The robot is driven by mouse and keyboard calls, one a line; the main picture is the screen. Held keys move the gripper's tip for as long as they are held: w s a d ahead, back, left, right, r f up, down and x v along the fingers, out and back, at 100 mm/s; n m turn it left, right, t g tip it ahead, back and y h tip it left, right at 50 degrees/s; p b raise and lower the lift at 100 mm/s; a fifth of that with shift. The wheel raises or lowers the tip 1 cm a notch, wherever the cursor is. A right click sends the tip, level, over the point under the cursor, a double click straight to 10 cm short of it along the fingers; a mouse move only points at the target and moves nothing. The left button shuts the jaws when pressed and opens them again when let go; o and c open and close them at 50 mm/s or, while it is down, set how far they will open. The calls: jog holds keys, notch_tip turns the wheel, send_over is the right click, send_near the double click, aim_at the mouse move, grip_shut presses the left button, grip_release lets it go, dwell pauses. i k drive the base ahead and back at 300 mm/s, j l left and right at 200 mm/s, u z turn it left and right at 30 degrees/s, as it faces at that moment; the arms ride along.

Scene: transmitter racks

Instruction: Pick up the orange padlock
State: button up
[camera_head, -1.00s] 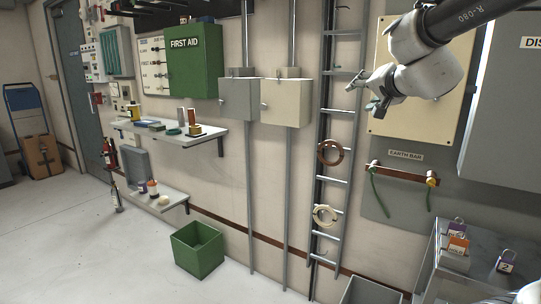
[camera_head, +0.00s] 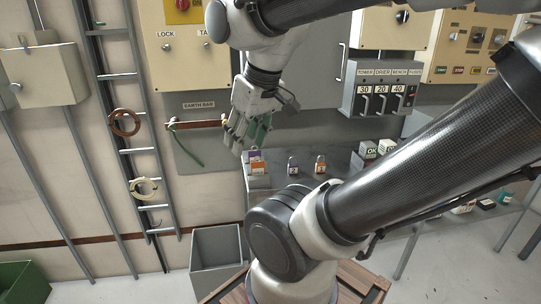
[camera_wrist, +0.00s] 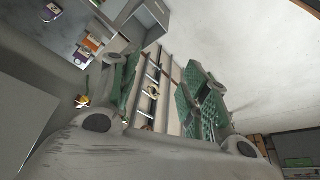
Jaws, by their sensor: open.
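An orange padlock (camera_head: 320,165) with a raised shackle appears to stand on the grey cabinet top (camera_head: 340,158), right of a purple padlock (camera_head: 293,167). Another orange item (camera_head: 258,168) sits with a purple one (camera_head: 251,155) at the cabinet's left end; its shape is too small to be sure of. The wrist view also shows an orange item (camera_wrist: 94,43) at upper left, beside purple ones; I cannot tell which orange item it is. My gripper (camera_head: 246,142) is open and empty, pointing down near the cabinet's left end. Its green-padded fingers spread wide in the wrist view (camera_wrist: 163,88).
An earth bar (camera_head: 196,125) with a green cable is on the wall behind my gripper. Labelled blocks (camera_head: 369,150) stand right of the padlocks. A grey open bin (camera_head: 216,247) is on the floor at left. A ladder (camera_head: 138,150) is on the wall. My arm crosses the foreground.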

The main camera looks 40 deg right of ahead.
aim_at(320, 167)
jog(key=z, duration=1.55)
jog(key=k+j+u, duration=0.35)
jog(key=j, duration=0.1)
